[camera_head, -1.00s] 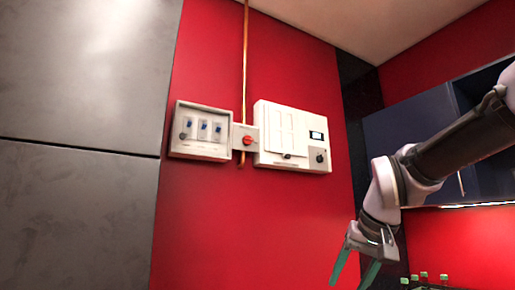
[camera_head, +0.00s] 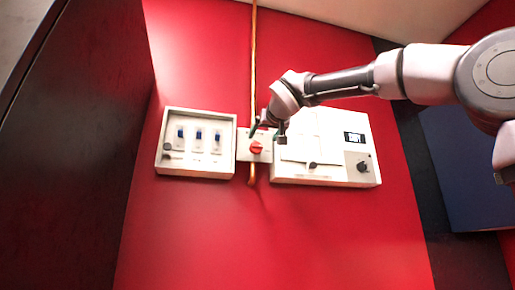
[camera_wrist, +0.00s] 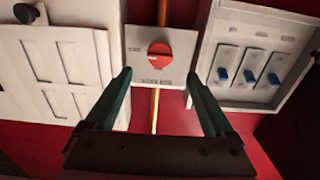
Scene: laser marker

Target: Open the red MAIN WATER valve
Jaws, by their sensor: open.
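The red valve knob (camera_head: 256,148) sits on a small white plate (camera_head: 243,154) on the red wall, between two white boxes. In the wrist view the red knob (camera_wrist: 160,55) is round with a raised grip bar lying roughly across the picture, and the plate (camera_wrist: 136,36) carries small print around it. My gripper (camera_head: 267,130) is by the plate's upper right in the head view. In the wrist view my gripper (camera_wrist: 158,78) is open, its two green fingers apart on either side of the knob's line, with nothing between them. Contact with the plate cannot be told.
A white box with several blue switches (camera_head: 165,118) is left of the valve in the head view. A larger white panel with a display and black knob (camera_head: 365,178) is right. A copper pipe (camera_head: 253,60) runs vertically behind the plate. The red wall below is clear.

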